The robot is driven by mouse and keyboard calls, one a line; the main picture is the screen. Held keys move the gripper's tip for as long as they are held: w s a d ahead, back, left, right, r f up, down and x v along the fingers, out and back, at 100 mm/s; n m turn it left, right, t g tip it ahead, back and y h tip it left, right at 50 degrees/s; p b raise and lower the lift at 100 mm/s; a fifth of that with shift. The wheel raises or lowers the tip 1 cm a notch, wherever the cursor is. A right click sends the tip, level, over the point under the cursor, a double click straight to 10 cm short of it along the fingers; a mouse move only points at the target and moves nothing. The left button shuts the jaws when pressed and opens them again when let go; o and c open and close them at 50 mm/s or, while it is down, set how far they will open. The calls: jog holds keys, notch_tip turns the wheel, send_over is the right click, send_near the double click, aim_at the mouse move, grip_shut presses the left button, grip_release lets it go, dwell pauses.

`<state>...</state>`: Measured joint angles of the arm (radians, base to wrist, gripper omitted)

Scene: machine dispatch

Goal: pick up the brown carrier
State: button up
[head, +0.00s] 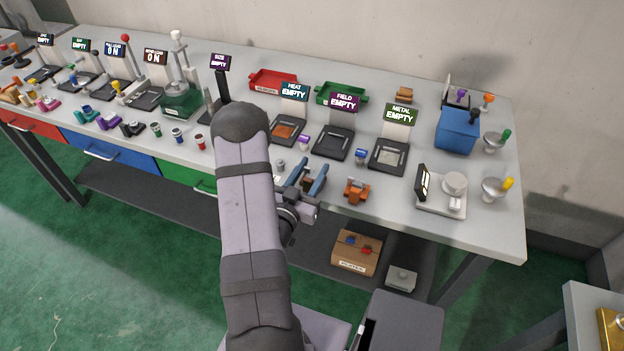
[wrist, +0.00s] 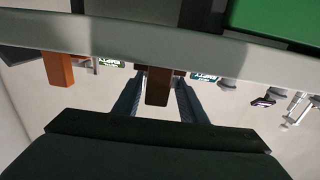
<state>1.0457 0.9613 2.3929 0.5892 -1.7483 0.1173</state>
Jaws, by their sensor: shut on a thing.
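My gripper (head: 306,176) has blue fingers and is over the front edge of the table, in the middle of the head view. It is shut on the brown carrier (wrist: 157,88), whose dark brown block shows between the two fingers in the wrist view. In the head view only a small dark part of the carrier (head: 308,184) shows between the fingers; the fingers hide most of it. I cannot tell whether it touches the table. An orange-brown carrier (head: 356,191) stands just to the right, apart from my gripper; it also shows in the wrist view (wrist: 58,70).
Black machine plates with signs, such as the metal station (head: 388,155), stand behind my gripper. A scale (head: 442,190) and a blue box (head: 458,131) are at the right. Small coloured pieces line the front left. A cardboard box (head: 356,254) sits on the lower shelf.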

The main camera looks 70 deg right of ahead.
aim_at(312, 174)
jog(key=shift+r, duration=0.2)
notch_tip(312, 174, up, 10)
jog(key=shift+f, duration=0.15)
dwell(0.7)
